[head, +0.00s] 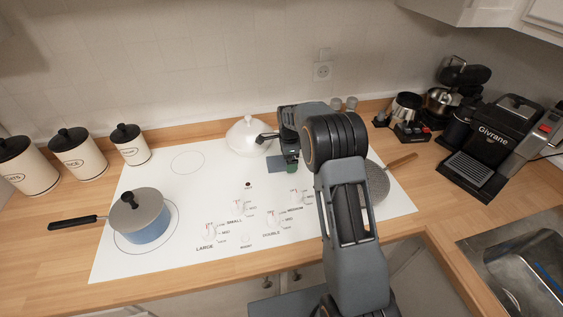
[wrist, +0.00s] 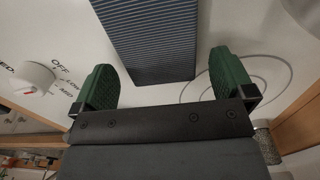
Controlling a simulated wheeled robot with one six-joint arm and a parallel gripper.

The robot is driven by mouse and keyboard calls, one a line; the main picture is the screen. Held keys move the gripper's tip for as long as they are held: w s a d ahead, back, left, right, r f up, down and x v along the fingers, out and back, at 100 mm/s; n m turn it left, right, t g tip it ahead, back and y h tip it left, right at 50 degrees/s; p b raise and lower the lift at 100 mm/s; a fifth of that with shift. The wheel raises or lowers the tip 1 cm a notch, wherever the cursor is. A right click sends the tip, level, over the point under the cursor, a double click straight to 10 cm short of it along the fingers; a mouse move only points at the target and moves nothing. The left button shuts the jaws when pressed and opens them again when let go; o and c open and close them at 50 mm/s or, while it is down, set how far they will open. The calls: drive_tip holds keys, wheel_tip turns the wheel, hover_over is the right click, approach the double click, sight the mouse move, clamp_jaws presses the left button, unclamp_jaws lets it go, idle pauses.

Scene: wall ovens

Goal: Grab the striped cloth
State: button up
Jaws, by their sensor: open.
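The striped cloth (wrist: 152,42) is dark blue with thin pale lines and lies on the white cooktop. In the wrist view its near end reaches between the two green fingers of my gripper (wrist: 165,66). The fingers are apart, one on each side of the cloth, with a gap on both sides. Whether they are level with the cloth or above it I cannot tell. In the head view a small part of the cloth (head: 277,163) shows beside my gripper (head: 290,166); my arm hides some of the area.
A white domed lid (head: 246,137) stands just behind-left of my gripper. A blue pot (head: 147,224) sits at front left, and a pan (head: 376,184) is right of my arm. Knobs (head: 240,206) stand on the cooktop. A coffee machine (head: 492,145) and canisters (head: 78,155) flank it.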

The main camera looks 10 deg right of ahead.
drive_tip(key=shift+f, duration=0.25)
drive_tip(key=shift+c, duration=0.2)
drive_tip(key=c, duration=0.9)
drive_tip(key=shift+r, duration=0.15)
